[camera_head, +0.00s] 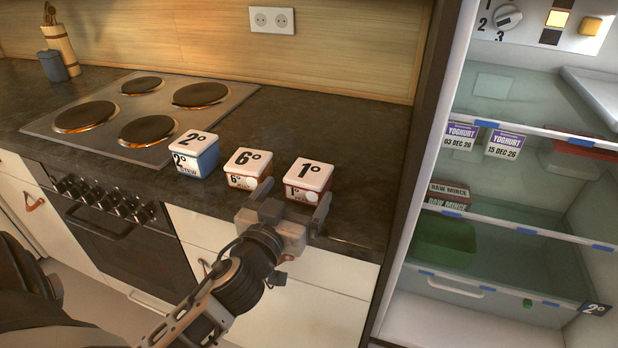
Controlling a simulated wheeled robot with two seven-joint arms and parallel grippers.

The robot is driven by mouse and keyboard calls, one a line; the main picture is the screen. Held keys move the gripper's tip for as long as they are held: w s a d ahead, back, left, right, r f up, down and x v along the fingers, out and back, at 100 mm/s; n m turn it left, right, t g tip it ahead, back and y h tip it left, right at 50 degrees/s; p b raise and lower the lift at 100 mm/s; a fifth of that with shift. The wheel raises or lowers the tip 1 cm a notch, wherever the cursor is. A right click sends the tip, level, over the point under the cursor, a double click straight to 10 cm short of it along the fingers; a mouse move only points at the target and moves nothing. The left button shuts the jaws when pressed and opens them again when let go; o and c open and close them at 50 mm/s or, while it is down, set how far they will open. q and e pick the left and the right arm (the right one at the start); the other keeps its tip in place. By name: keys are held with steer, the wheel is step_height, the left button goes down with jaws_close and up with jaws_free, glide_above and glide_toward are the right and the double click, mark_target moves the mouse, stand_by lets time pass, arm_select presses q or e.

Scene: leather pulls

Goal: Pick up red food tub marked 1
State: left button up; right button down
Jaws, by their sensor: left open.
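The red food tub marked 1 (309,174) has a white lid with "1°" on top and stands upright near the front edge of the dark counter, right of two other tubs. My left gripper (293,198) is at the counter's front edge, just in front of this tub. Its two fingers are apart and point toward the tub. The fingers partly overlap the tub's lower front in the picture, so I cannot tell whether they touch it. No object shows between the fingers as held. My right gripper is not in view.
An orange-brown tub marked 6 (248,168) stands close on the left, and a blue tub marked 2 (194,154) beyond it. The hob (140,108) is farther left. The open fridge (500,190) stands right. The counter (360,150) is clear behind and right of the tubs.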

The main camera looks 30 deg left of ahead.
mark_target(301, 184)
arm_select(q)
steer(key=p+x, duration=0.1)
steer(key=x, duration=0.4)
steer(key=shift+w+d+r, duration=0.1)
steer(key=shift+d, duration=0.05)
steer(key=shift+c, duration=0.3)
steer(key=c, duration=1)
steer(key=shift+c, duration=0.5)
steer(key=shift+r+p, duration=0.15)
steer(key=shift+p, duration=0.2)
